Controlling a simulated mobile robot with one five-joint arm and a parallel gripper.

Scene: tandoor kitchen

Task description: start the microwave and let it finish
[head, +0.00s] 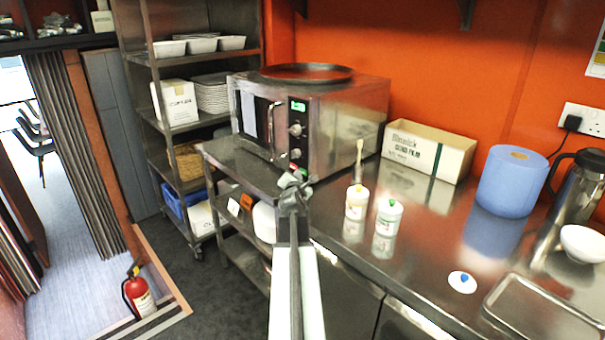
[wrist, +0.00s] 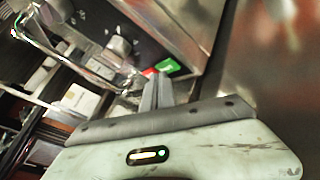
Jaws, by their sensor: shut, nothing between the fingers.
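The steel microwave (head: 338,115) stands on the steel counter with its front facing left. Its door looks shut. The control panel has a lit green display (head: 298,106), round knobs (head: 296,130) and a green button (head: 296,153) low down. In the wrist view a green button (wrist: 168,66) and a red one (wrist: 150,72) show just beyond my fingertips. My gripper (head: 293,181) is shut and empty, in front of the panel's lower end. It also shows in the wrist view (wrist: 158,82). I cannot tell whether the fingertips touch a button. The display's digits are unreadable.
A black round tray (head: 306,73) lies on the microwave. A carton (head: 428,151) and blue roll (head: 511,181) stand farther right. Steel shelving (head: 140,95) is left.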

